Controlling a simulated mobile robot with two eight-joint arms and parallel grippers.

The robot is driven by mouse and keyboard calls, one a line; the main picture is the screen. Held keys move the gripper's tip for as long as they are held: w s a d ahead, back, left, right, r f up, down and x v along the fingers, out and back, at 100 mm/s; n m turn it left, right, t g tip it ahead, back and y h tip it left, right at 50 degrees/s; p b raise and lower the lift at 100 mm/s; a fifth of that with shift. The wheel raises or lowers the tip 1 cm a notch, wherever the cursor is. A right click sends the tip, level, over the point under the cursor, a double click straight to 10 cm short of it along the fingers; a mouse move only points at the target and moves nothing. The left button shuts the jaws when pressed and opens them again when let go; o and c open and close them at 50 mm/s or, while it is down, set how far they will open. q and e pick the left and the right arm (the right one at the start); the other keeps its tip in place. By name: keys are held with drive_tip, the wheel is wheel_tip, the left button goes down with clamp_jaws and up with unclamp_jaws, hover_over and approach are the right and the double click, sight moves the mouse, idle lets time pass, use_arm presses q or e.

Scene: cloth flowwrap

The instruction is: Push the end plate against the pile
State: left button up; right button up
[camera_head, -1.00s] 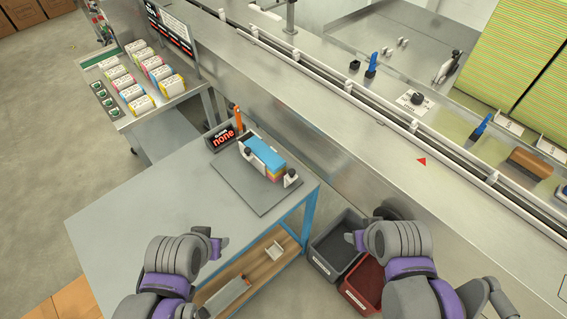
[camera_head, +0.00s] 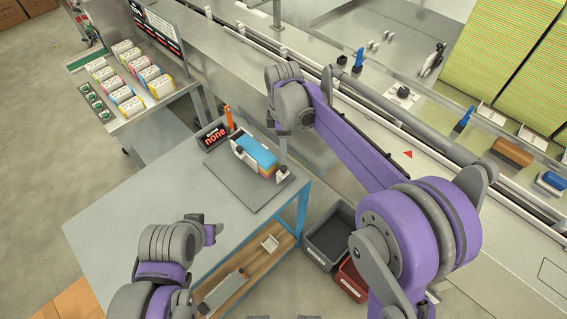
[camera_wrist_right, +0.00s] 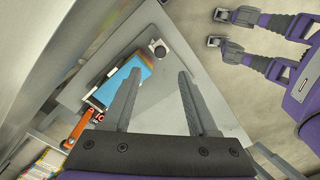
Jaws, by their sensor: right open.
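The pile (camera_head: 262,156) is a stack of cloths, blue on top with orange and yellow below, on a grey board (camera_head: 238,188). A pale end plate (camera_head: 285,177) with a dark knob stands at its near right end; whether they touch is unclear. Another plate (camera_head: 238,150) stands at the far left end. In the right wrist view the blue pile (camera_wrist_right: 137,80) lies left of the knobbed end (camera_wrist_right: 159,47). My right gripper (camera_wrist_right: 157,76) is open and empty above the board; its finger (camera_head: 283,150) shows beside the pile. My left gripper (camera_head: 213,232) is over the table's front, jaws unclear.
Two bins (camera_head: 326,240) stand below, right of the table (camera_head: 130,215). A steel conveyor line runs behind. The table's left part is clear.

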sight(284, 167)
wheel_tip(284, 167, down, 10)
drive_tip(key=shift+f, duration=0.2)
idle(0.3)
clamp_jaws()
